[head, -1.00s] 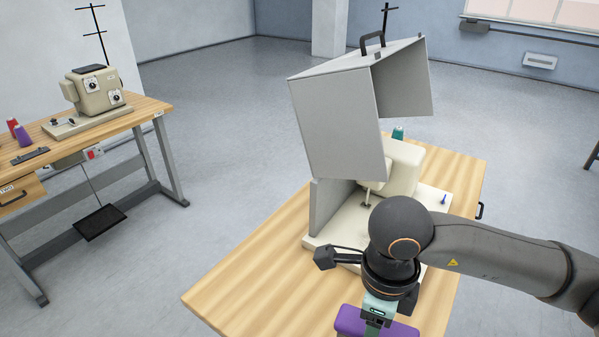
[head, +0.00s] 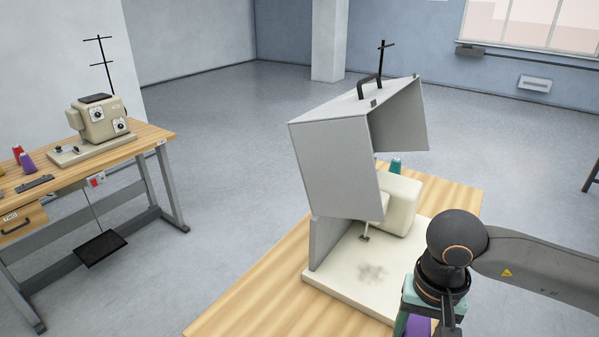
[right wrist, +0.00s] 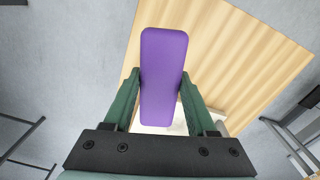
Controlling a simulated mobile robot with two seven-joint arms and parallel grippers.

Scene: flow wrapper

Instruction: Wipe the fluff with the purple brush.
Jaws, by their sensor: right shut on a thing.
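The fluff (head: 373,272) is a grey smudge on the cream base plate (head: 335,283) of the machine. The purple brush (right wrist: 163,85) stands out between the green fingers of my right gripper (right wrist: 160,100), which is shut on it. In the head view, only a bit of the purple brush (head: 418,326) shows at the bottom edge, to the right of and nearer than the fluff, apart from it. The brush's underside is hidden. My left gripper is not in view.
A grey hood (head: 340,150) with a black handle stands raised over the cream machine head (head: 400,205). Bare wood of the table (head: 260,285) shows left of the base plate. A second table with a machine (head: 100,120) stands far left.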

